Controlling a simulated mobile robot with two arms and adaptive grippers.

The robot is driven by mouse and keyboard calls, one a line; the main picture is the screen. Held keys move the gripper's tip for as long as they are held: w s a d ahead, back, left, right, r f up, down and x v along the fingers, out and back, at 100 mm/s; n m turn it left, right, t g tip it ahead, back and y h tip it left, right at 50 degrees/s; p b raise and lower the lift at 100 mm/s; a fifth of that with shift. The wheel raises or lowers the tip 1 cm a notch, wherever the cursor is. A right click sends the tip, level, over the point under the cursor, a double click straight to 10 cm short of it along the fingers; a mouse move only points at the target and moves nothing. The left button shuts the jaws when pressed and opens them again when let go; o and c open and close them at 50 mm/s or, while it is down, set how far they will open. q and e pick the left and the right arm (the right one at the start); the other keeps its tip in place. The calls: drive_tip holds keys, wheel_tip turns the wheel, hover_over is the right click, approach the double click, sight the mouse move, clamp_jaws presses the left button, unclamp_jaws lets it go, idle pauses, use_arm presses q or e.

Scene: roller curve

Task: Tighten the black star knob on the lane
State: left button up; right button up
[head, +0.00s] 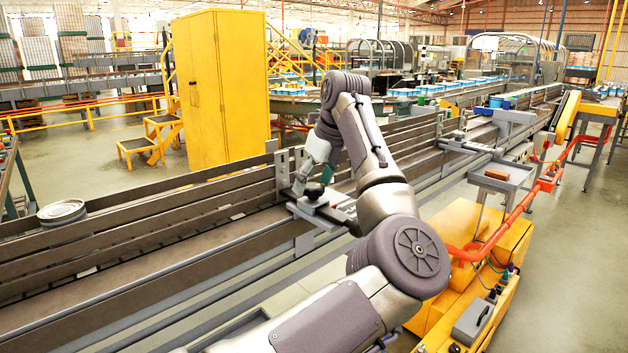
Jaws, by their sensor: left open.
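The black star knob (314,190) sits on a grey clamp bracket (325,211) that spans the near rail of the conveyor lane (150,240). My left gripper (312,182) points down at the knob from above, with my arm reaching over from the lower right. The gripper is open; its fingertips are small in the picture and partly hidden by my own wrist. They are close to the knob, but I cannot tell whether they touch it. My right gripper is not in view.
A similar clamp bracket (462,143) is farther along the lane. A small grey tray (503,172) holds a brown block. A yellow cabinet (222,90) stands behind the lane, and a yellow machine housing (470,235) at the right.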

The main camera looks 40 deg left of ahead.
use_arm(q)
drive_tip(key=shift+c, duration=1.2)
drive_tip(key=c, duration=0.9)
drive_tip(key=shift+f+m+t+b, duration=0.15)
drive_tip(key=shift+m+t+b, duration=0.45)
drive_tip(key=shift+m+b, duration=0.75)
drive_tip(key=m+t+b, duration=0.1)
drive_tip(key=m+b, duration=0.1)
drive_tip(key=shift+m+h, duration=0.3)
drive_tip(key=shift+m, duration=0.05)
drive_tip(key=m+t+h+b, duration=0.1)
drive_tip(key=m+b, duration=0.1)
drive_tip(key=m, duration=0.1)
drive_tip(key=shift+a+r+m+t+h+b, duration=0.15)
drive_tip(key=shift+m+b, duration=0.15)
drive_tip(key=shift+m, duration=0.3)
drive_tip(key=shift+d+r+m+t+h+b, duration=0.15)
drive_tip(key=shift+m+b, duration=0.15)
drive_tip(key=shift+m, duration=0.3)
drive_tip(key=shift+a, duration=0.1)
